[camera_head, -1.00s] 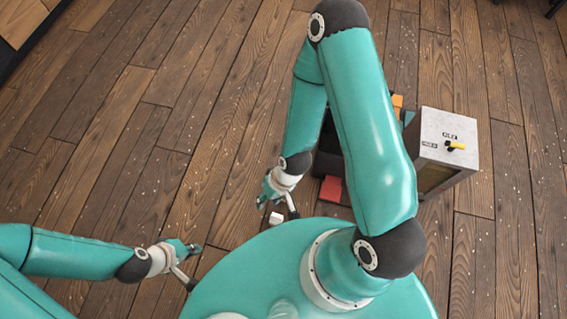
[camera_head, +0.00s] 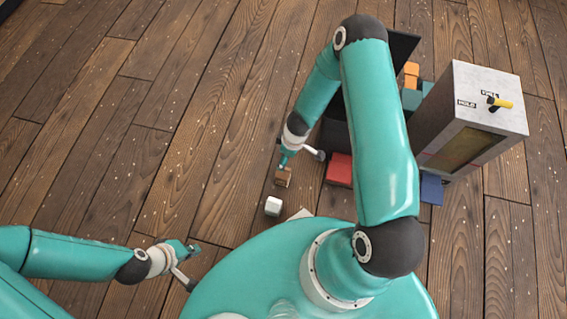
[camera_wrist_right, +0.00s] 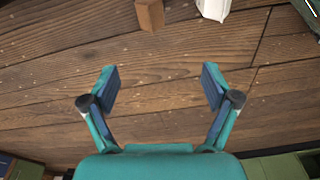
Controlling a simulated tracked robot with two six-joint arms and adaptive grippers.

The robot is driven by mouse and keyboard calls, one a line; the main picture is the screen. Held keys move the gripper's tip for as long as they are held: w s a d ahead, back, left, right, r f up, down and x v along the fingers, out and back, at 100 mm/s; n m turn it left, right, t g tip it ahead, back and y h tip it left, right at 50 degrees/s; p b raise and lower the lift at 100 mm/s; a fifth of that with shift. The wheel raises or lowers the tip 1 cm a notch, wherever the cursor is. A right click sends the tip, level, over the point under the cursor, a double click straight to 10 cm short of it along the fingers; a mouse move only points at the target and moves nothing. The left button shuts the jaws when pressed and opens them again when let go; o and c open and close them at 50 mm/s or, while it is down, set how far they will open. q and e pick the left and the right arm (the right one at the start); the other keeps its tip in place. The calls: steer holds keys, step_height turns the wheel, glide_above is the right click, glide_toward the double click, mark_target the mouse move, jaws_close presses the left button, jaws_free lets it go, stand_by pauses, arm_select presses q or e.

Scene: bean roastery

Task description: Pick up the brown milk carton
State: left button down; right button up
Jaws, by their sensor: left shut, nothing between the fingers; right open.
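The brown milk carton (camera_head: 283,177) is a small brown block-like thing on the plank floor, just below my right gripper (camera_head: 302,157) in the head view. In the right wrist view the carton (camera_wrist_right: 150,14) is at the top edge, partly cut off, beyond the fingertips and apart from them. My right gripper (camera_wrist_right: 161,82) is open, with only bare floor showing between its fingers. My left gripper (camera_head: 191,264) is shut and empty, low at the left in the head view, away from the carton.
A white carton (camera_head: 273,206) stands near the brown one; it also shows in the wrist view (camera_wrist_right: 214,8). To the right are a red block (camera_head: 339,169), a dark open box (camera_head: 334,134) and a grey cabinet (camera_head: 468,110) with a yellow-handled switch. Floor to the left is clear.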

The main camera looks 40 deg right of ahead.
steer(key=shift+n, duration=0.5)
steer(key=f+b, duration=0.2)
steer(key=f, duration=0.3)
steer(key=w+f+b, duration=0.1)
steer(key=f+b, duration=0.2)
steer(key=f, duration=0.2)
steer(key=w+f+b, duration=0.1)
steer(key=f+b, duration=0.1)
steer(key=f, duration=0.3)
steer(key=shift+w+d+b, duration=0.15)
steer(key=shift+d+b, duration=0.15)
steer(key=shift+b, duration=0.1)
steer(key=f+b, duration=0.2)
steer(key=f, duration=0.1)
steer(key=f+b, duration=0.1)
steer(key=f, duration=0.1)
steer(key=shift+w+a+f+b, duration=0.2)
steer(key=shift+a+b, duration=0.15)
arm_select(q)
step_height(320, 180, down, 13)
arm_select(e)
steer(key=shift+r, duration=0.1)
steer(key=c, duration=1.1)
